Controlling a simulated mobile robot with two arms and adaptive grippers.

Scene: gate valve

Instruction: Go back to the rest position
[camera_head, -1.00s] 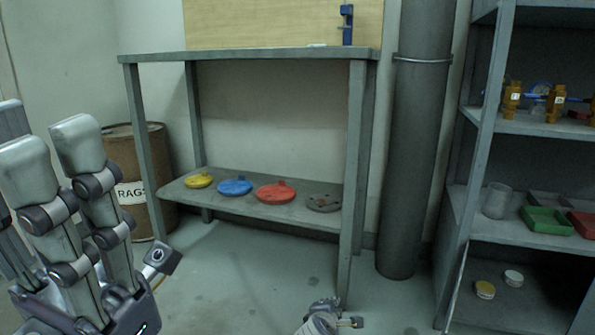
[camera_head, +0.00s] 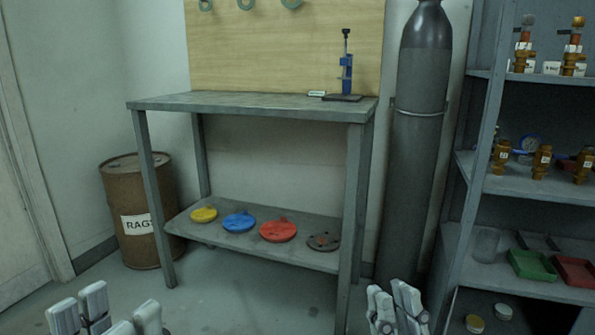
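My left gripper (camera_head: 106,316) shows at the bottom left. Its pale grey fingers point up and stand apart, with nothing seen between them. My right gripper (camera_head: 396,308) shows at the bottom, right of centre, in front of the workbench's right legs and the gas cylinder's foot. Its fingers also point up, close together in this view. Whether they are open or shut cannot be told, and no held thing is seen. The picture's lower edge cuts off the palms of both grippers. Neither gripper appears to touch anything in the room.
A grey workbench (camera_head: 250,104) bears a blue device (camera_head: 346,75). Its lower shelf holds yellow (camera_head: 204,215), blue (camera_head: 239,222), red (camera_head: 278,231) and dark discs (camera_head: 323,242). A rag drum (camera_head: 137,190) stands left, a gas cylinder (camera_head: 420,150) right, beside shelving (camera_head: 521,187). Floor between the grippers is clear.

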